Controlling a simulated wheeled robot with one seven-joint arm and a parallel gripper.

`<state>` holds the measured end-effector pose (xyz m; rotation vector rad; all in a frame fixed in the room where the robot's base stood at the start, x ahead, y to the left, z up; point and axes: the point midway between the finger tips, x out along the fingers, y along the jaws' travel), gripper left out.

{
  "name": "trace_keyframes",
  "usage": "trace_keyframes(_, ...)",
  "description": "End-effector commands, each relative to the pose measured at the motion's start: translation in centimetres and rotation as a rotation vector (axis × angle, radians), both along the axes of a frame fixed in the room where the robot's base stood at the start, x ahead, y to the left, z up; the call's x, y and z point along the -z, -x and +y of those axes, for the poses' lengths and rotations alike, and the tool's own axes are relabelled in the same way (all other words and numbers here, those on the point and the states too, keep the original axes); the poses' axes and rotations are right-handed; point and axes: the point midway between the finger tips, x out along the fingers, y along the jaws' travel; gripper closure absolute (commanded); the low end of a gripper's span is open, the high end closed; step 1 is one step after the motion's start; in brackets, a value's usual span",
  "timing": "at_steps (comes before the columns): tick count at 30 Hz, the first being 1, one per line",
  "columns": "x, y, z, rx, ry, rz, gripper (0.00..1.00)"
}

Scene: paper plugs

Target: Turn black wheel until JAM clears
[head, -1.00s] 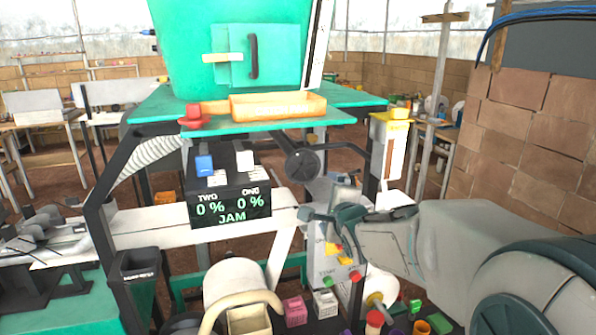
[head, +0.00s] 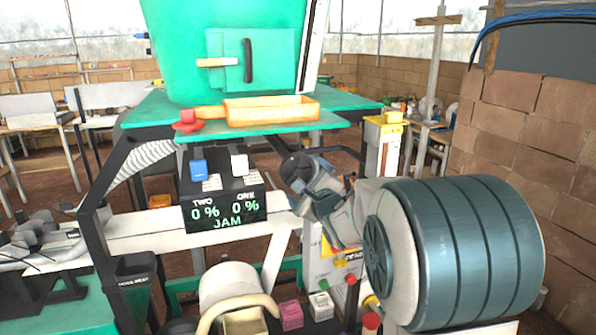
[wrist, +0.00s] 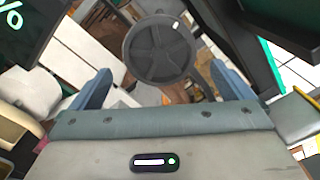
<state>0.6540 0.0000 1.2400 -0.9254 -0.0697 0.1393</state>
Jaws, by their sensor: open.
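The black wheel (wrist: 158,48) is a spoked disc with a small white mark near its upper right rim. In the wrist view it lies ahead of my gripper (wrist: 160,85), whose two fingers are apart with the wheel between and beyond their tips. In the head view the wheel (head: 298,168) is partly covered by my gripper (head: 308,185). I cannot tell whether the fingers touch it. The black display box (head: 226,210) left of the wheel reads TWO 0 %, ONE 0 % and JAM in green.
An orange tray (head: 270,111) sits on the green shelf above. A yellow-topped post (head: 385,122) stands right of the wheel. Pink and white baskets lie below.

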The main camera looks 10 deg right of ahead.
Motion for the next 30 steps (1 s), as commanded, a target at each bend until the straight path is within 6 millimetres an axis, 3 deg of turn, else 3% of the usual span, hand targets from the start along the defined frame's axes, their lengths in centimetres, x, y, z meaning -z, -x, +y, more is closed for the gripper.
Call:
trace_keyframes(6,0.02,-1.19,0.21,-0.001,0.001,0.001,0.0)
trace_keyframes(17,-0.02,-1.26,0.18,0.001,-0.012,0.002,0.0)
trace_keyframes(30,-0.58,-1.3,0.11,0.002,-0.487,0.078,0.0)
